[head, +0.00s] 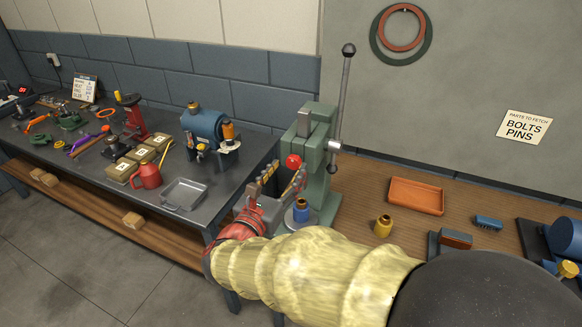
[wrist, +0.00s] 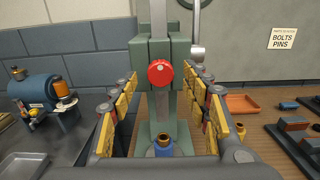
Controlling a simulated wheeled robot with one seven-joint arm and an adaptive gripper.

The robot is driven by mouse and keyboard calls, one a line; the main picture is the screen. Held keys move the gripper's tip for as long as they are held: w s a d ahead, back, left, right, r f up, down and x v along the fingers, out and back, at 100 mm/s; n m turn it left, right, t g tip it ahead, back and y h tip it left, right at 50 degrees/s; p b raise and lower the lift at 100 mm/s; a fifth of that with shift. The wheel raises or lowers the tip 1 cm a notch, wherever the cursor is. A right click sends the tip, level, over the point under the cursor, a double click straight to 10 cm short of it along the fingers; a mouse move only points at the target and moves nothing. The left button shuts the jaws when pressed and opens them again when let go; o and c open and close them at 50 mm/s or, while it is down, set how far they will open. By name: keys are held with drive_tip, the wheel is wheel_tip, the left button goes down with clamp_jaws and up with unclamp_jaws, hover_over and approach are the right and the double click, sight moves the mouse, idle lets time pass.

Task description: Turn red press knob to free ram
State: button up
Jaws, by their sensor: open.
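The red press knob (head: 293,161) is a round red knob on the front of the green press (head: 328,170). In the wrist view the knob (wrist: 160,73) shows face-on, with a small pale mark near its top. The grey ram (wrist: 159,20) rises above it in the press head. My gripper (head: 285,178) is in front of the press. In the wrist view my gripper (wrist: 163,88) is open, its yellow-padded fingers standing left and right of the knob with clear gaps. I cannot tell from these frames how far the fingertips are from the knob.
A blue cylinder with a brass top (head: 301,211) stands at the press foot. The press lever (head: 342,100) rises at its right. A brass-topped yellow part (head: 383,226) and an orange tray (head: 416,196) are on the wooden bench. A blue motor (head: 204,127) stands on the left bench.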

sight(292, 163)
drive_tip(key=shift+x, duration=1.6)
drive_tip(key=shift+c, duration=0.7)
drive_tip(key=c, duration=1)
